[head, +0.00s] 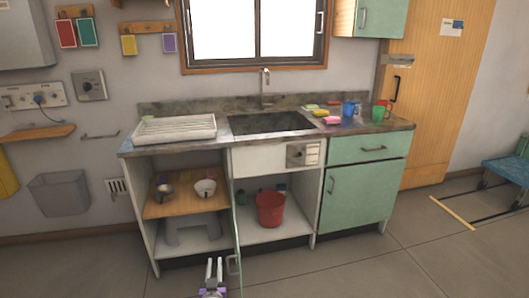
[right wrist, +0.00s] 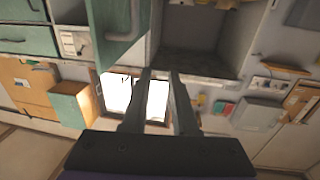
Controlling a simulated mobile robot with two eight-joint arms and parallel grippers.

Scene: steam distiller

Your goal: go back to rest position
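My right gripper (head: 214,268) is at the bottom of the head view, in front of the open lower cabinets. Its two fingers point up in the picture with a gap between them. In the right wrist view the fingers (right wrist: 160,75) are apart with nothing between them. The open cabinet door (head: 238,235) stands edge-on just right of the gripper, its handle (head: 233,264) close by. The door also shows in the right wrist view (right wrist: 104,25); the fingers look clear of it. My left gripper is not in view.
The counter carries a white dish rack (head: 174,129), a sink (head: 270,123), sponges and cups. A red bucket (head: 270,209) stands in the open cabinet, and bowls sit on the wooden shelf (head: 187,206). A grey bin (head: 59,193) hangs at left. The floor in front looks clear.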

